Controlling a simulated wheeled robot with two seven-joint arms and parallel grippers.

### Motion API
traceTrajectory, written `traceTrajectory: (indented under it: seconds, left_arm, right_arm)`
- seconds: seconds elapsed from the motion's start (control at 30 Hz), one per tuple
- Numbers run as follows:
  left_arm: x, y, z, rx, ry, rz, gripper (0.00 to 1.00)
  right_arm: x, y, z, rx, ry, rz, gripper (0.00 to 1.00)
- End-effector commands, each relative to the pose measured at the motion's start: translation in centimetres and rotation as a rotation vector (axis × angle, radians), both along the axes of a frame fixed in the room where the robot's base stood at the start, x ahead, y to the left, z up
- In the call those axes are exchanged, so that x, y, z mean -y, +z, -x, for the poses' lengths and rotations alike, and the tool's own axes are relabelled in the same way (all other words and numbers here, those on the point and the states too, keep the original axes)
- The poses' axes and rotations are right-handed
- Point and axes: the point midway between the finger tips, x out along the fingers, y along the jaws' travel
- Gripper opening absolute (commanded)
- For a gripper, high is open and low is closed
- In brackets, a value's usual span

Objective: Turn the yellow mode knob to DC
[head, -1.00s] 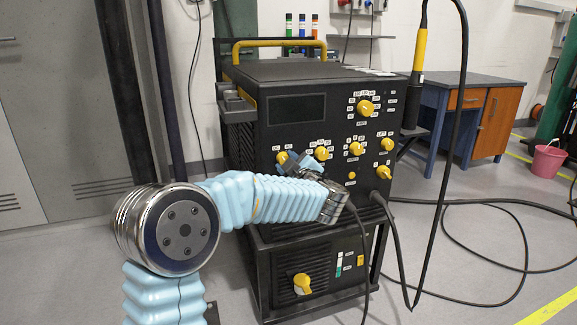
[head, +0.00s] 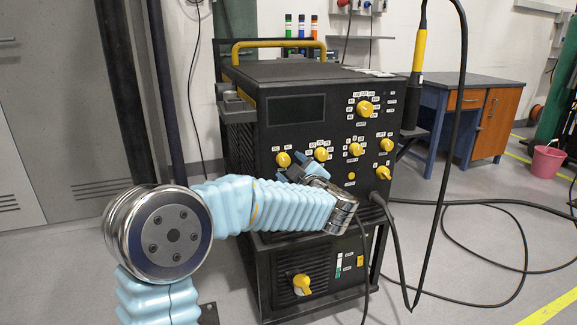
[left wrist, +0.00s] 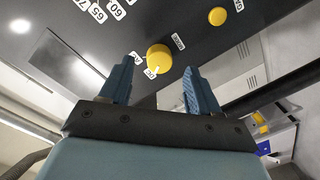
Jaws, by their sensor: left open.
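The yellow mode knob (head: 283,159) is at the left of the lower row on the black machine's front panel. In the left wrist view the knob (left wrist: 159,57) sits by a MODE label, with AC and DC labels along one side. Its pale mark appears to face the DC label (left wrist: 151,73). My left gripper (head: 300,166) is open and empty, just right of and below the knob in the head view. In the left wrist view its blue fingers (left wrist: 160,70) stand apart on either side of the knob, with no visible contact. My right gripper is not in view.
Other yellow knobs, such as the one beside it (head: 321,154) and the large upper one (head: 365,108), are close on the panel. A torch (head: 419,52) and its cable hang at the right. A lower unit (head: 320,278) stands beneath. Cables lie on the floor.

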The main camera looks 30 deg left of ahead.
Motion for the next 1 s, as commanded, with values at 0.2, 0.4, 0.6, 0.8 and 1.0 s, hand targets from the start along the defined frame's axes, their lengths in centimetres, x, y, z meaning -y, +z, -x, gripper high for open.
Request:
traceTrajectory:
  seconds: [0.2,0.4,0.6,0.8,1.0]
  left_arm:
    - [4.4,0.3,3.5,0.001,-0.004,0.001,0.62]
    - [7.2,0.5,5.7,0.001,-0.002,0.000,0.62]
    - [8.2,0.5,6.6,0.001,0.000,0.001,0.62]
    - [8.2,0.5,6.6,0.001,0.000,0.001,0.62]
    - [8.2,0.5,6.6,0.001,0.000,0.001,0.62]
  right_arm:
    - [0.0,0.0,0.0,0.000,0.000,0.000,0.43]
    - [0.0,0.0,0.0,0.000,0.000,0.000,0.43]
    - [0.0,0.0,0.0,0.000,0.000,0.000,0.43]
    - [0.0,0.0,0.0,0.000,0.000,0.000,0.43]
    - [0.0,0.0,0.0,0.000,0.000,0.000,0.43]
